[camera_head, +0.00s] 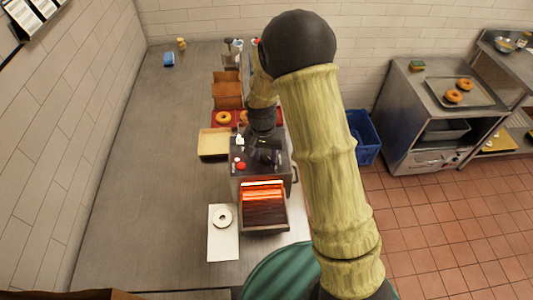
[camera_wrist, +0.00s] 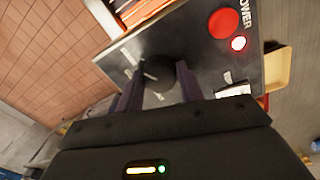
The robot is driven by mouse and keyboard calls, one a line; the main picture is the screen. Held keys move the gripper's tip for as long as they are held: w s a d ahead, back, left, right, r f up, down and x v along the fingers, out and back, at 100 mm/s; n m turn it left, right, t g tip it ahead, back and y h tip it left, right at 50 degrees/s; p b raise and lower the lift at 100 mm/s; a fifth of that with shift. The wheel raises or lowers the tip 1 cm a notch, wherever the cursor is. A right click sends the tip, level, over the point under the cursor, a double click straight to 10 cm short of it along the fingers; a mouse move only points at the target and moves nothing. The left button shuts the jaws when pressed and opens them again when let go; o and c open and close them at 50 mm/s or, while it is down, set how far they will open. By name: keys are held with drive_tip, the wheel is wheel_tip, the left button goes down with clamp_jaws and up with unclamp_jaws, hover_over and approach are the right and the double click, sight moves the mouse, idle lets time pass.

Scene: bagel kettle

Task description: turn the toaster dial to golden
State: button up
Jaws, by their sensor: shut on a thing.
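The toaster (camera_head: 249,181) stands on the metal counter with its heating slot glowing orange. Its dark control panel fills much of the wrist view (camera_wrist: 200,60). The round black dial (camera_wrist: 162,74) sits between the two dark fingers of my gripper (camera_wrist: 158,88), which is shut on it. A white pointer mark shows at the dial's left side in the wrist view. Small white labels lie around the dial, too small to read. A red power button (camera_wrist: 224,22) and a lit red-white lamp (camera_wrist: 238,43) are beside it. In the head view my gripper is over the panel (camera_head: 266,146), and the dial is hidden.
A blue crate (camera_head: 365,137) stands right.

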sight(264, 158)
drive_tip(key=n+b, duration=0.2)
drive_tip(key=n, duration=0.9)
drive_tip(key=shift+d+r+t+b, duration=0.1)
drive_tip(key=shift+t+b, duration=0.25)
drive_tip(key=shift+t, duration=0.05)
drive_tip(key=shift+n, duration=0.4)
drive_tip(key=o, duration=1)
wheel_tip(264, 158, up, 17)
drive_tip(key=b, duration=0.3)
drive_tip(key=shift+s+a+r, duration=0.15)
drive_tip(key=shift+s+a, duration=0.3)
